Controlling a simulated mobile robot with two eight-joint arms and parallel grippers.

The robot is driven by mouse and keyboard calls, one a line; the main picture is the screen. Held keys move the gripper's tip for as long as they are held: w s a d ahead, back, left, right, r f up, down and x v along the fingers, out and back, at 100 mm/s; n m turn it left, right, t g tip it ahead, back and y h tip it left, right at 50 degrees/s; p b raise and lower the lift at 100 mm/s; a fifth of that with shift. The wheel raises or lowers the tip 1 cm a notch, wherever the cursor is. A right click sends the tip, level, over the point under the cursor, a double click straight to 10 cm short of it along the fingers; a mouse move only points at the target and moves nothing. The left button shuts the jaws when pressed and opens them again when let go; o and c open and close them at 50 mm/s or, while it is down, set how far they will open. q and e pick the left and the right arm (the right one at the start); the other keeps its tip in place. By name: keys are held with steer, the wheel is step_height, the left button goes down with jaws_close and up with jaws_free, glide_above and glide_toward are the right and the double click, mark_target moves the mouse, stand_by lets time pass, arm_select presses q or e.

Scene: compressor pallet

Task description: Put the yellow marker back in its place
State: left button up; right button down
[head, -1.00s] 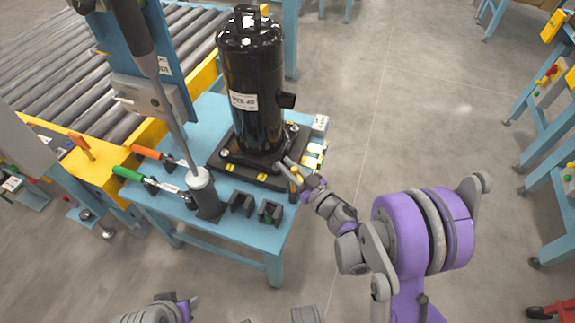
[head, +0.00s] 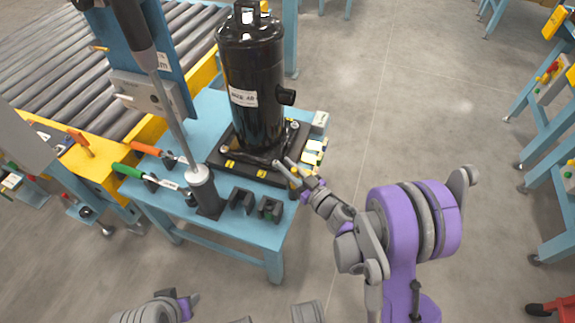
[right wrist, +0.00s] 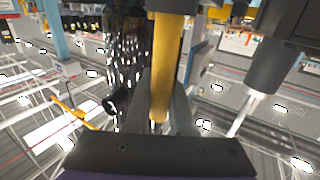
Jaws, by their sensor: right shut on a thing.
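The yellow marker (right wrist: 165,65) stands out in the right wrist view, lengthwise between the fingers of my right gripper (right wrist: 160,110). In the head view my right gripper (head: 287,171) is shut on it, at the front right corner of the black compressor's base; the marker is mostly hidden there. Two small black holders (head: 242,200) (head: 271,209) stand at the table's front, left of the gripper. Which place belongs to the marker I cannot tell. My left gripper (head: 188,304) is at the bottom edge, and its jaws are not clear.
The black compressor (head: 252,90) stands on a dark pallet on the blue table (head: 240,228). A tall grey tool (head: 182,130) stands in a black holder. Green-handled (head: 127,171) and orange-handled (head: 147,149) tools lie at left. Small yellow and white items (head: 312,153) sit at the right edge.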

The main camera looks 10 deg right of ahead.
steer(key=shift+f, duration=0.3)
steer(key=c, duration=0.7)
jaws_free()
arm_select(q)
steer(key=shift+s+d, duration=0.1)
